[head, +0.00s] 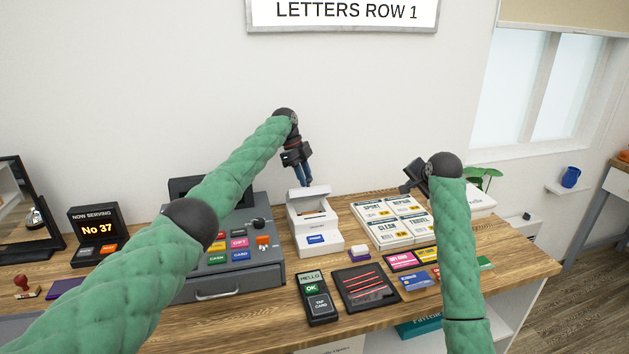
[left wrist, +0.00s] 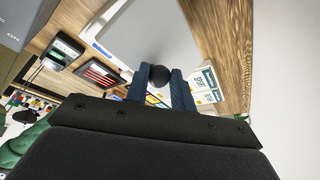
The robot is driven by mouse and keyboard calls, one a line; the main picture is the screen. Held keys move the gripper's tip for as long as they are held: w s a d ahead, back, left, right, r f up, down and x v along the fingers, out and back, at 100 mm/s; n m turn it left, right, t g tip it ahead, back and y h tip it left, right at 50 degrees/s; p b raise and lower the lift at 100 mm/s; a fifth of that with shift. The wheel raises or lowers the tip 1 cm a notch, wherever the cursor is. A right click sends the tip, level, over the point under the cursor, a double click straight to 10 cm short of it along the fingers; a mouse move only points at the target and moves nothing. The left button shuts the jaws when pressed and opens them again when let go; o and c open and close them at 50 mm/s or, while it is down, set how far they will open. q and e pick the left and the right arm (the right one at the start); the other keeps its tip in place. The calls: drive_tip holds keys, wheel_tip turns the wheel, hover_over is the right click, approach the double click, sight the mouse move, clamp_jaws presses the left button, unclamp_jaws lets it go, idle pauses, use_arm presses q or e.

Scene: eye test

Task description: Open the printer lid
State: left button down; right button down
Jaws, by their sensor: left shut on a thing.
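The small white printer (head: 319,246) stands on the wooden counter, right of the cash register. Its lid (head: 309,193) appears raised at the back, and the opening below shows a brown strip inside. My left gripper (head: 305,182) points down at the lid's top edge. In the left wrist view its blue fingers (left wrist: 160,90) are shut on a dark round knob (left wrist: 159,75), in front of a pale grey surface that looks like the lid. In the head view the fingers hide the knob. My right gripper (head: 408,188) is over the right of the counter, away from the printer; its jaw state is unclear.
The grey cash register (head: 240,272) stands close on the printer's left. A card reader (head: 317,300), a dark tray (head: 366,286) and several cards lie in front.

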use_arm(q)
drive_tip(key=shift+f, duration=0.35)
use_arm(e)
drive_tip(key=s+a+r+g+y, duration=0.1)
drive_tip(key=s+a+r+y, duration=0.1)
drive_tip(key=a, duration=0.9)
drive_tip(key=s+a+r+g+y, duration=0.1)
drive_tip(key=s+a+r+y, duration=0.15)
drive_tip(key=a, duration=0.85)
approach(309, 183)
drive_tip(key=x, duration=0.5)
drive_tip(key=shift+s+f, duration=0.25)
drive_tip(key=shift+s, duration=0.1)
drive_tip(key=shift+w+a+r, duration=0.1)
drive_tip(key=shift+w+a, duration=0.2)
drive_tip(key=shift+w, duration=0.2)
